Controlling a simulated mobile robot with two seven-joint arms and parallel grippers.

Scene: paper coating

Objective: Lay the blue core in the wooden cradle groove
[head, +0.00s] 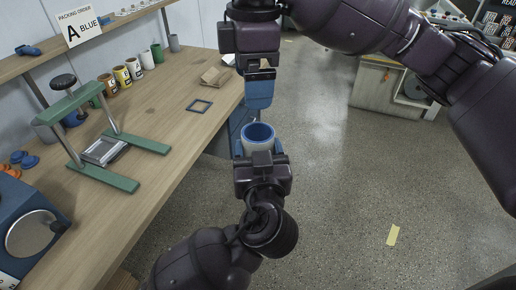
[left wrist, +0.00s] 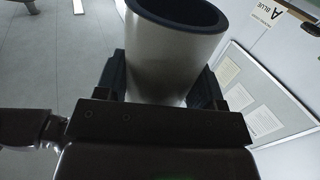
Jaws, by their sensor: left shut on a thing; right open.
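The blue core (head: 260,131) is a short tube with a blue rim and inside and a pale outer wall. My left gripper (head: 261,152) is shut around its sides and holds it roughly upright in the air, right of the bench edge. In the left wrist view the tube (left wrist: 172,60) looks silver-grey with a dark opening and sits between the fingers. My right gripper (head: 259,90) is open and empty, pointing down just beyond the core. A small tan block (head: 215,76) at the bench's far right edge looks like the wooden cradle; its groove is not clear.
The wooden bench (head: 165,150) runs along the left. On it are a dark square frame (head: 200,106), a green press stand (head: 122,182), several colored cups (head: 122,76) and a blue machine (head: 25,225). The floor at right is open. A packing order sign (head: 79,26) stands above.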

